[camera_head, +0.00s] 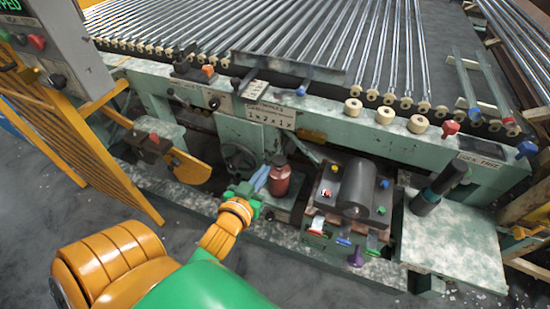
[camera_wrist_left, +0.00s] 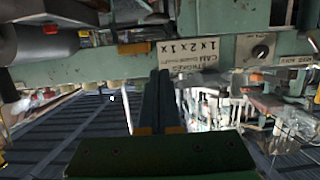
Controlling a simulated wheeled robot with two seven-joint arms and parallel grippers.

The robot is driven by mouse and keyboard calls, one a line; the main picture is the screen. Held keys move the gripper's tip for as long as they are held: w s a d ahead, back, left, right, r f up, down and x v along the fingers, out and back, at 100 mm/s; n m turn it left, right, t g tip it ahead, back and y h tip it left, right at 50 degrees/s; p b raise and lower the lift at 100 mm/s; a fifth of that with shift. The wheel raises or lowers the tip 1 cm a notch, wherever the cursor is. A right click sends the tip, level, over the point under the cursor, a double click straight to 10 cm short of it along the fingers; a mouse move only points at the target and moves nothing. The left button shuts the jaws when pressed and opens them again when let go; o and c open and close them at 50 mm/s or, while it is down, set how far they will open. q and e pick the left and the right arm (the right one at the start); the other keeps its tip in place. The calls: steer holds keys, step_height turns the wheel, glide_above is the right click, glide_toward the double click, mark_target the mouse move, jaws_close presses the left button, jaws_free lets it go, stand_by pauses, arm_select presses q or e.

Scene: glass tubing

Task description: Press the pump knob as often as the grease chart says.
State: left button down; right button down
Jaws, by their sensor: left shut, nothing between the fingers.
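The grease chart (camera_head: 268,117) is a white plate on the green machine's front beam, with a line reading like "1x 2x 1x". It also shows in the left wrist view (camera_wrist_left: 195,49), above the fingers. A red can (camera_head: 280,178) with a dark top stands below the chart. My left gripper (camera_head: 263,178) is shut and empty, its fingertips just left of the can; touching or apart is unclear. Its closed fingers (camera_wrist_left: 158,80) also show in the wrist view. Which part is the pump knob I cannot tell. My right gripper is not in view.
A handwheel (camera_head: 238,158) is behind my gripper. A dark cylinder unit (camera_head: 357,188) with several coloured knobs stands right of the can. A purple knob (camera_head: 357,257) sits at its front. A pale green shelf (camera_head: 455,245) is at right. Glass tubes lie on the rack above.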

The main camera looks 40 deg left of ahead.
arm_select(q)
steer(key=shift+w, duration=0.15)
glide_above(279, 165)
step_height(279, 165, down, 2)
steer(key=f, duration=0.1)
steer(key=f+b, duration=0.1)
steer(key=f, duration=0.1)
steer(key=shift+s+a+f+b, duration=0.2)
steer(key=shift+s+b, duration=0.1)
steer(key=shift+b, duration=0.05)
steer(key=shift+f, duration=0.5)
